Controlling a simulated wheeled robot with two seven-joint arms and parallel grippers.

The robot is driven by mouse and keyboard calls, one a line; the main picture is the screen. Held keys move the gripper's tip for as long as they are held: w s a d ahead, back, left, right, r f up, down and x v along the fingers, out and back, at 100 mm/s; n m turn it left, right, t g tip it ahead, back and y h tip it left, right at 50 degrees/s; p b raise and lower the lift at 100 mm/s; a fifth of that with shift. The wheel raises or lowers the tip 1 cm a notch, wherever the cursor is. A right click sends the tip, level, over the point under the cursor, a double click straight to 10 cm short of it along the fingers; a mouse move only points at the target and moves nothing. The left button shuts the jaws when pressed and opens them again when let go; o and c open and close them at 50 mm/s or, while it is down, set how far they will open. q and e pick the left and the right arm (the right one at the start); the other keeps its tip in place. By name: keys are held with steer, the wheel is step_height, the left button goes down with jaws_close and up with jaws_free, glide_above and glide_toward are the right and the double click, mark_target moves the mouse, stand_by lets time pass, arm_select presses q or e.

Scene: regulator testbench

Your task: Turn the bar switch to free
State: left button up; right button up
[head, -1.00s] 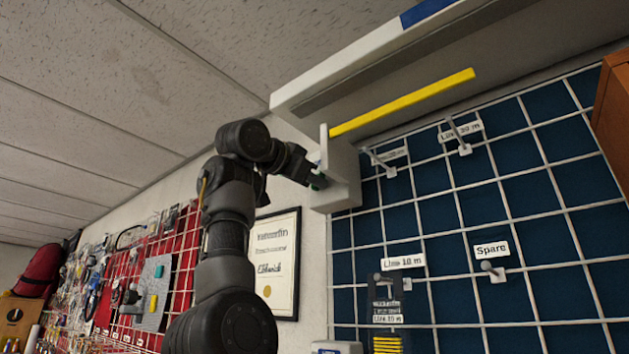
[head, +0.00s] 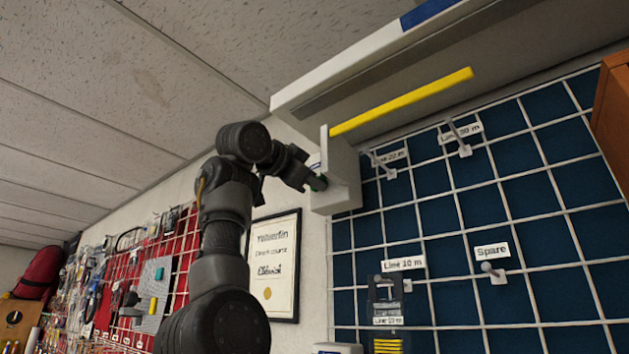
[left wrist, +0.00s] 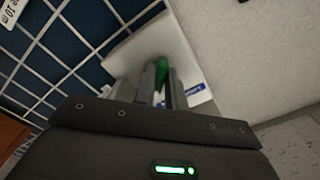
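The bar switch shows as a green bar (left wrist: 162,73) in the left wrist view, on a white box (left wrist: 130,55) with a blue-and-white label. The label's words are too small to read. My right gripper is not in view.
A long white housing with a yellow strip (head: 400,102) runs above the box. A blue panel with a white grid (head: 440,215), hooks and labels is to the right. A red tool wall is at left.

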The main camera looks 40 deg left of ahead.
arm_select(q)
steer(key=o, duration=0.4)
steer(key=shift+r, duration=0.1)
steer(key=shift+o, duration=0.2)
steer(key=s+b, duration=0.4)
steer(key=s, duration=0.6)
steer(key=shift+s+d+b, duration=0.15)
steer(key=shift+s+b, duration=0.2)
steer(key=shift+s, duration=0.05)
